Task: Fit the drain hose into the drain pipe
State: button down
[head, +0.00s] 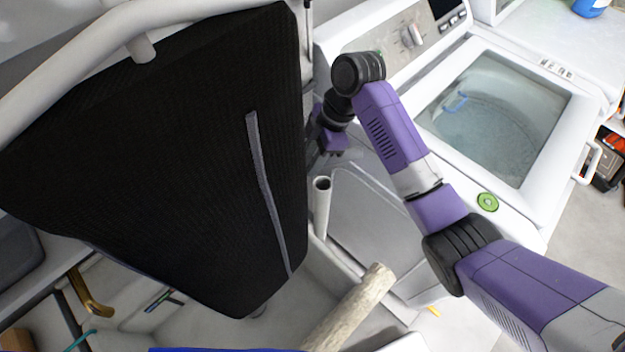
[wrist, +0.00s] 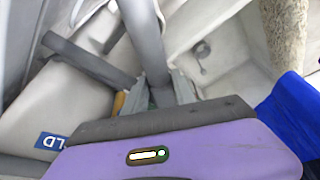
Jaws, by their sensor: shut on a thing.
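The drain pipe (head: 322,212) is a white upright tube with an open top in the head view, between the black hanging fabric and the washer. My gripper (head: 318,153) is behind and above the pipe's mouth, partly hidden by the fabric's edge. In the wrist view, a grey hose (wrist: 144,40) runs down from the top edge to between the fingers of my gripper (wrist: 162,92), which are shut on it. The hose's tip is hidden behind the purple gripper body. I cannot make out the drain pipe in the wrist view.
A large black fabric panel (head: 180,160) hangs close on the left. The washer (head: 560,195) stands at right with a clear lid. A rough pale post (head: 350,308) rises in front. In the wrist view, a white basin (wrist: 225,60) and a blue object (wrist: 298,112) lie at right.

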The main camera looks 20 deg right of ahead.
notch_tip(320, 180, down, 10)
jog(key=shift+r+p, duration=0.25)
jog(key=shift+p, duration=0.1)
jog(key=shift+f, duration=0.15)
jog(key=c, duration=1)
grip_release()
jog(key=shift+r, duration=0.2)
jog(key=b+v, duration=0.1)
jog(key=v, duration=1.1)
jog(key=shift+b, duration=0.4)
jog(key=shift+s, duration=0.1)
